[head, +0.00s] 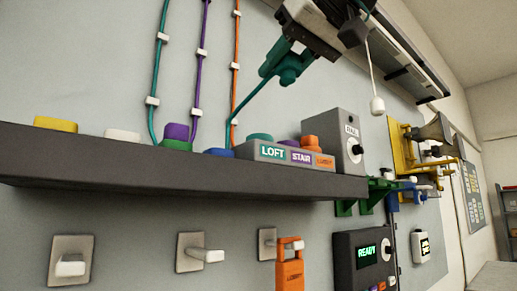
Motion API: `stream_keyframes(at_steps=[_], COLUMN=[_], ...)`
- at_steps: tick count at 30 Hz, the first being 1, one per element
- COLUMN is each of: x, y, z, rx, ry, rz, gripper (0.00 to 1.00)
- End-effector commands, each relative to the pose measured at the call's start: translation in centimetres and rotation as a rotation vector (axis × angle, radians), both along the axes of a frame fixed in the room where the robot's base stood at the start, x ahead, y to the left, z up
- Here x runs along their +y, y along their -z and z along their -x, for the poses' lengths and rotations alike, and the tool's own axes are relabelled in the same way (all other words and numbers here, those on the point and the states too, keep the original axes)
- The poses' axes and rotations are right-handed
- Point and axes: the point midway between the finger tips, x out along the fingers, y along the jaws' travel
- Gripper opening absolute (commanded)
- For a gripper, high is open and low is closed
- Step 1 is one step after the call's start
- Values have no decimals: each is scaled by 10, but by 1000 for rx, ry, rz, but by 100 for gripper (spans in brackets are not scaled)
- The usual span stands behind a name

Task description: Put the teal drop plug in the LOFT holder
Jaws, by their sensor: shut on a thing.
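The teal drop plug (286,68) hangs in the air at the upper middle of the head view, with a teal cable running down from it to the shelf. My gripper (306,38) is shut on it from above. The grey holder block (244,150) stands on the shelf below. Its LOFT holder (260,138) is at the left end, with a teal top and a teal label. The plug is above the LOFT holder, well apart from it. The STAIR holder (289,142) is purple, and an orange one (310,141) is at its right.
The dark shelf (150,165) carries a yellow piece (55,123), a white piece (122,134), a purple piece (176,131) and a blue piece (219,152). A grey box with a knob (347,128) stands right of the holders. Teal, purple and orange cables run up the wall.

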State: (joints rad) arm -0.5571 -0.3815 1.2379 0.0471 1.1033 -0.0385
Motion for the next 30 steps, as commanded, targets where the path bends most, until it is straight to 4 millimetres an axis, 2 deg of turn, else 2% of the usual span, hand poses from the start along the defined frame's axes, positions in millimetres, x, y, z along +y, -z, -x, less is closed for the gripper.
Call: stream_keyframes(at_steps=[4,12,18,21,25,30], x=[4,17,26,29,30,31], y=[3,11,14,15,18,40], z=[-25,-98,-141,-152,-156,-155], rx=[3,4,2,0,1,2], ry=[6,12,11,9,9,8], rz=[1,1,0,1,1,0], gripper=[9,9,9,9,9,9])
